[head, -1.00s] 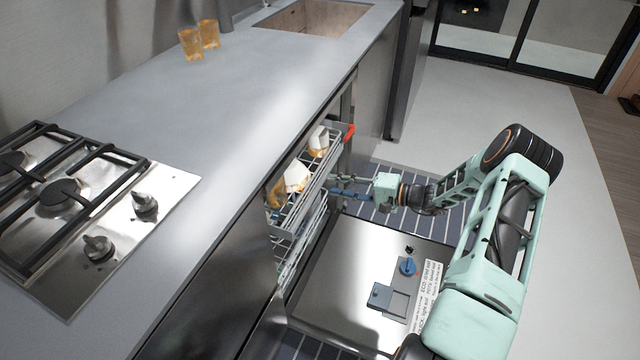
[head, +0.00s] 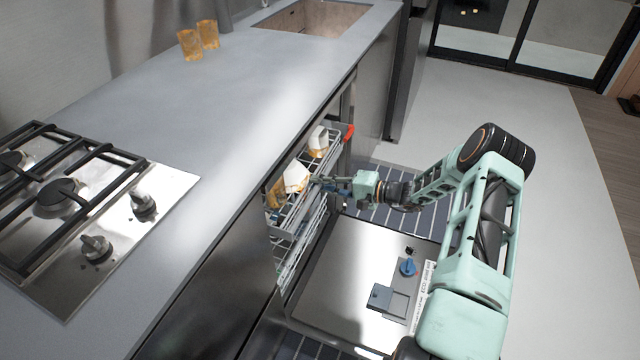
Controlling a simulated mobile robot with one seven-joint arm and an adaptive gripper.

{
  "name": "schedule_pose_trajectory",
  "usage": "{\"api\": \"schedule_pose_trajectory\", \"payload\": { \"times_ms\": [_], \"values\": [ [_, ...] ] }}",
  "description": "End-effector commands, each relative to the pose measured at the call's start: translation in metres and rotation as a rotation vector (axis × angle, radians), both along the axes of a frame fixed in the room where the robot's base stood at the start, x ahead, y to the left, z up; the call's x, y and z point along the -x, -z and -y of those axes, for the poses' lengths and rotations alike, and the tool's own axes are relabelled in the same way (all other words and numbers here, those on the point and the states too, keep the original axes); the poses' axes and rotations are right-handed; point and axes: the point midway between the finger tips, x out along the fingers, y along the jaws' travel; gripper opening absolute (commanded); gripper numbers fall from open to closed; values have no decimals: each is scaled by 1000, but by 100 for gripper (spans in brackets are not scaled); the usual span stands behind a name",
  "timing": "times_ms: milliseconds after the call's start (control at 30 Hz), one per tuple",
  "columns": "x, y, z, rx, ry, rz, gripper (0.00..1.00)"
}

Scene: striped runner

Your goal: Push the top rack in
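The top rack (head: 284,238) of the dishwasher is partly out from under the counter, with white and orange dishes (head: 292,180) in it. My gripper (head: 318,181) is at the rack's outer side, with its fingers at or over the rack's edge. The fingers are small and dark here, so I cannot tell whether they are open or shut, or whether they touch the rack. The inner part of the rack is hidden under the counter.
The dishwasher door (head: 345,275) lies open below my arm. The grey counter (head: 200,150) overhangs the rack and carries a gas hob (head: 70,200) and two amber glasses (head: 190,45). A striped runner (head: 400,222) lies on the floor.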

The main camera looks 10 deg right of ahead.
Motion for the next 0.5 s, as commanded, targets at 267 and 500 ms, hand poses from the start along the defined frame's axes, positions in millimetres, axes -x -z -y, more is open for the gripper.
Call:
{"api": "schedule_pose_trajectory", "payload": {
  "times_ms": [267,500],
  "values": [
    [0,0,0,0,0,0,0],
    [-8,2,-12,0,-1,2,0]
  ]
}}
